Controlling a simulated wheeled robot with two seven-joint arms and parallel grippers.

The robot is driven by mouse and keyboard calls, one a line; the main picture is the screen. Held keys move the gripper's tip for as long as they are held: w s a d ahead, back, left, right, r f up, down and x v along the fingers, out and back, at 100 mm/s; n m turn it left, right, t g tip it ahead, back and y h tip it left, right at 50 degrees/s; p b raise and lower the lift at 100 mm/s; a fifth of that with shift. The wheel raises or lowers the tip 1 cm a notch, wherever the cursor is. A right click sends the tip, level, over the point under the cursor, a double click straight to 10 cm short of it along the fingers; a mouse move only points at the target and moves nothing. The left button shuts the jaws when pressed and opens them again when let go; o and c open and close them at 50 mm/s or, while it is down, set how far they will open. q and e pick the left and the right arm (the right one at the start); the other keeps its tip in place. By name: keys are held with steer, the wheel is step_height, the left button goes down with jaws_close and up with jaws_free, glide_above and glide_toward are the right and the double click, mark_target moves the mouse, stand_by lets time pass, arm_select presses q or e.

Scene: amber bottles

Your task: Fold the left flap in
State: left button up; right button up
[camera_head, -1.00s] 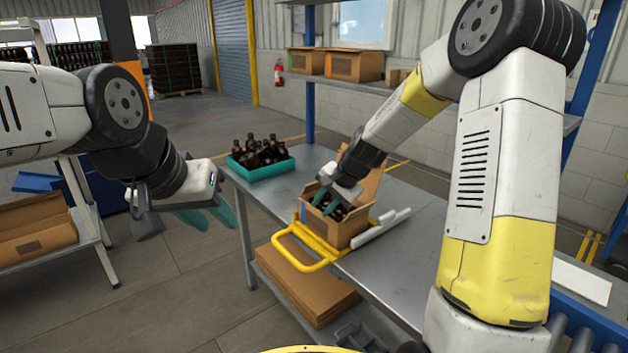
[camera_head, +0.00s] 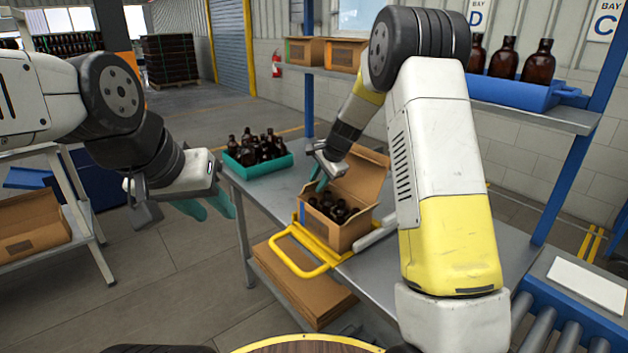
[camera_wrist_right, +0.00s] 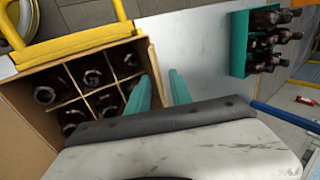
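An open cardboard box (camera_head: 345,238) stands on the metal table, with several dark bottles (camera_head: 334,208) inside. In the right wrist view the bottles (camera_wrist_right: 93,77) sit between cardboard dividers. A large flap (camera_head: 358,172) stands up at the box's back right. A narrow cardboard edge (camera_wrist_right: 155,72) shows on the side by my fingers; I cannot clearly tell the left flap's angle. My right gripper (camera_head: 321,181) is above the box's left rear edge. My left gripper (camera_head: 205,206) is open and empty, left of the table.
A yellow frame (camera_head: 300,262) holds the box at the table's front edge. A teal tray (camera_head: 282,167) of bottles stands at the table's far left. A shelf (camera_head: 490,105) with a blue bottle tray (camera_head: 515,90) rises behind. Flat cardboard (camera_head: 300,285) lies below.

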steer(key=shift+w+a+f, duration=0.15)
steer(key=shift+w+f, duration=0.05)
steer(key=shift+f, duration=0.3)
steer(key=shift+c, duration=0.5)
jaws_close()
stand_by(0.6)
